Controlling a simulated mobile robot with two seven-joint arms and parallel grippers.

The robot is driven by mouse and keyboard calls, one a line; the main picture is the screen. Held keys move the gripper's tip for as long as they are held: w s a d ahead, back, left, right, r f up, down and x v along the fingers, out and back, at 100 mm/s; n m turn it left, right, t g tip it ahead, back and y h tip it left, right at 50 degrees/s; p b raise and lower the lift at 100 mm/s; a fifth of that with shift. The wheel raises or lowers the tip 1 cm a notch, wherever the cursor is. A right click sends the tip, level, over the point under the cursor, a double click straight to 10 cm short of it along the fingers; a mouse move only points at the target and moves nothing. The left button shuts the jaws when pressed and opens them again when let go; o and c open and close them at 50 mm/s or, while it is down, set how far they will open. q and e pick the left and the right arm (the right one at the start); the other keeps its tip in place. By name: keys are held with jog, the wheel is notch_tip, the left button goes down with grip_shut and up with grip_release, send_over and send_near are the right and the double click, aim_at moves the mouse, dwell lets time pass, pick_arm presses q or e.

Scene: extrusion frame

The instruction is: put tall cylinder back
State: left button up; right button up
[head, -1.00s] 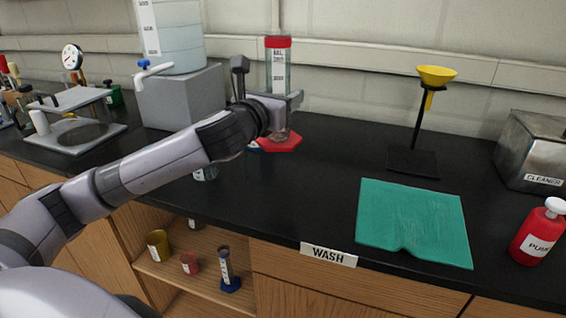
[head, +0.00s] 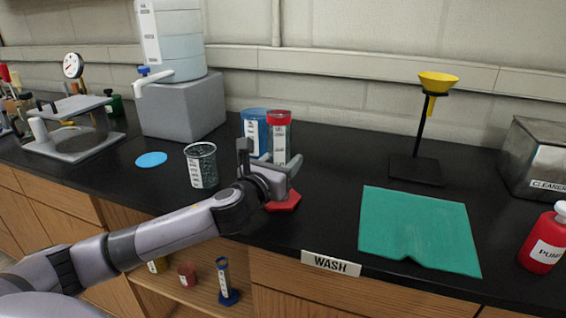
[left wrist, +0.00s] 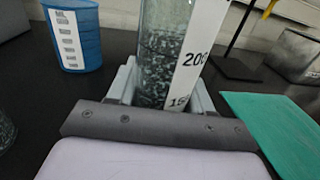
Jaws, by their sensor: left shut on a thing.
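The tall cylinder (head: 281,137) is clear, with a red top band, a white scale strip and a red six-sided base (head: 285,202). My left gripper (head: 270,168) is shut around its lower body and holds it upright over the front part of the black counter. I cannot tell whether the base touches the counter. In the left wrist view the cylinder (left wrist: 163,50) stands between the fingers, with dark speckles seen through its clear wall; its top and base are out of that view. My right gripper is not in view.
A blue container (head: 255,130) stands close behind the cylinder, a speckled beaker (head: 201,166) to its left. A green mat (head: 418,232) and funnel stand (head: 415,168) are to the right. The open shelf below holds a small blue cylinder (head: 225,283) and cups. Counter left of the mat is clear.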

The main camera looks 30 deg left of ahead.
pick_arm(q)
jog(key=o, duration=1.1)
jog(key=shift+f, duration=0.1)
jog(key=shift+r, duration=0.2)
jog(key=shift+s+f, duration=0.1)
jog(key=shift+s, duration=0.2)
jog(key=s, duration=0.3)
jog(key=s+b, duration=0.1)
jog(key=s, duration=0.3)
jog(key=s+d, duration=0.1)
jog(key=s, duration=0.3)
jog(key=shift+s+d+b, duration=0.1)
jog(key=shift+s+b, duration=0.1)
jog(key=shift+b, duration=0.1)
